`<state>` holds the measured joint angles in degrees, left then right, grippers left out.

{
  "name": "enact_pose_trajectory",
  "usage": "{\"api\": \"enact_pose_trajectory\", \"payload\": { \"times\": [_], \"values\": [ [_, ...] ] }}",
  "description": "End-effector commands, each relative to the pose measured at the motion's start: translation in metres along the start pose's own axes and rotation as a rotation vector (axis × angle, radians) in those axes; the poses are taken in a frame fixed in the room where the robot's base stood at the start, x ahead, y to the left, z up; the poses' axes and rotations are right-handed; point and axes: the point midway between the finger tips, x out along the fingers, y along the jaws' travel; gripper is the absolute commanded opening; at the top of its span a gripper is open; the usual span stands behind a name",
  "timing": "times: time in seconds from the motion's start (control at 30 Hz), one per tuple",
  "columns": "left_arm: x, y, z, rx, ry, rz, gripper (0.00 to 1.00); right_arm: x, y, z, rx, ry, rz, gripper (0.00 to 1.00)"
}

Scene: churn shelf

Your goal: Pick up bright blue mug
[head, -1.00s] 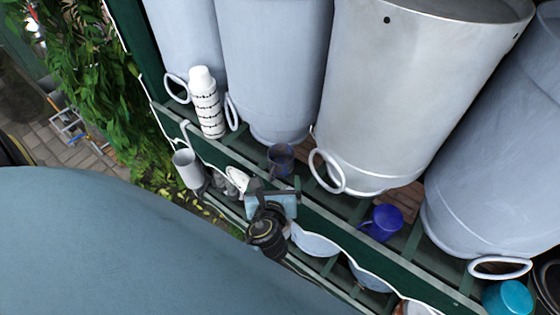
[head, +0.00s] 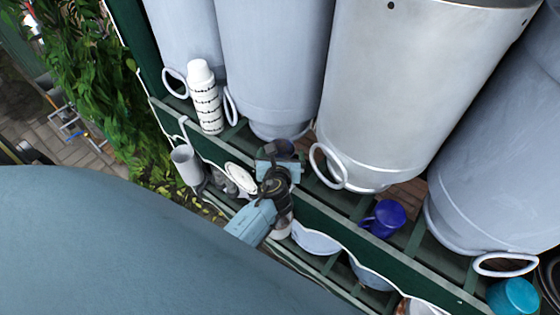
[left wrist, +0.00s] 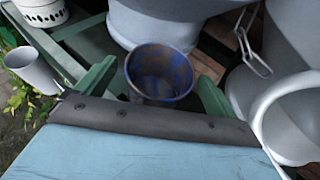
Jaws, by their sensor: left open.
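A vivid blue mug (head: 384,218) stands on the green shelf, right of centre in the head view, with its handle to the left. A darker, worn blue mug with brown patches (left wrist: 160,72) fills the middle of the left wrist view; in the head view this worn mug (head: 284,147) is partly hidden by my gripper. My left gripper (head: 279,160) is at the worn mug, well left of the vivid blue one. It is open, with a finger on each side of the worn mug in the wrist view; contact cannot be told. My right gripper is not in view.
Large metal churns (head: 410,90) stand close behind the mugs, with ring handles sticking out. A grey cup (head: 186,165) is at the shelf's left front, and a teal mug (head: 514,297) at the lower right.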

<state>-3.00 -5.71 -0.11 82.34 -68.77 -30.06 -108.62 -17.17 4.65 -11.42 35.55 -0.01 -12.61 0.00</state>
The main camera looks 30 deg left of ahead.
Motion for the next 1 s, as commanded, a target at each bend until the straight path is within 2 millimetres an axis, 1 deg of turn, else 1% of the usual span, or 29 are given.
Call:
{"api": "enact_pose_trajectory", "payload": {
  "times": [0.03,0.1,0.37,0.77,1.0],
  "values": [
    [0.0072,0.0003,-0.0005,0.000,-0.001,0.000,0.94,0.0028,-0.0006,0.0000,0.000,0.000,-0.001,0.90],
    [0.0120,0.0003,0.0002,0.000,-0.002,0.000,0.94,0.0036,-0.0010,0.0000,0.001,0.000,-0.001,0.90],
    [0.0135,0.0007,0.0005,0.000,0.000,0.001,0.94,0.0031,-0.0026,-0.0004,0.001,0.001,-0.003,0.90],
    [0.0132,0.0007,0.0005,0.000,-0.001,0.001,0.42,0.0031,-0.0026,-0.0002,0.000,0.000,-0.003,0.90],
    [0.0131,0.0006,0.0013,0.000,-0.001,0.000,0.41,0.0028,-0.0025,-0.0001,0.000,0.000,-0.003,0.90]
  ]
}}
